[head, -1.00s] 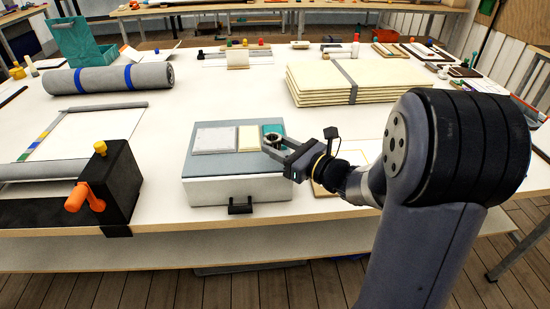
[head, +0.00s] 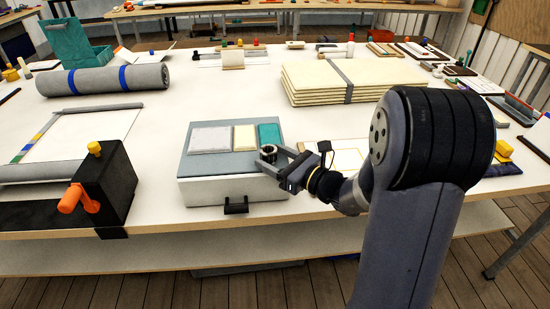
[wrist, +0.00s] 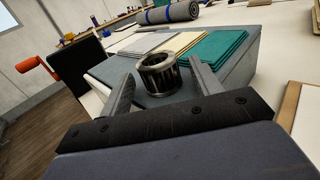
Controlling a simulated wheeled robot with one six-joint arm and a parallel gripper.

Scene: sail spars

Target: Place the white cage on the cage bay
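A short hollow cylinder (head: 268,153), silver-rimmed and dark, is the only cage-like thing near my gripper; I see no clearly white cage. It stands upright at the front right of the grey lid of a box (head: 210,192). It also shows in the wrist view (wrist: 158,75). My gripper (head: 280,160) has one finger on each side of it, with gaps visible in the wrist view (wrist: 162,68). The lid carries a white panel (head: 210,139), a cream panel (head: 244,138) and a teal panel (head: 269,134). I cannot tell which place is the cage bay.
A board with a yellow outline (head: 348,150) lies right of the box, partly behind my arm. A black crank unit with an orange handle (head: 77,198) stands at the left. A grey roll (head: 105,79) and strapped cream sheets (head: 350,83) lie behind.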

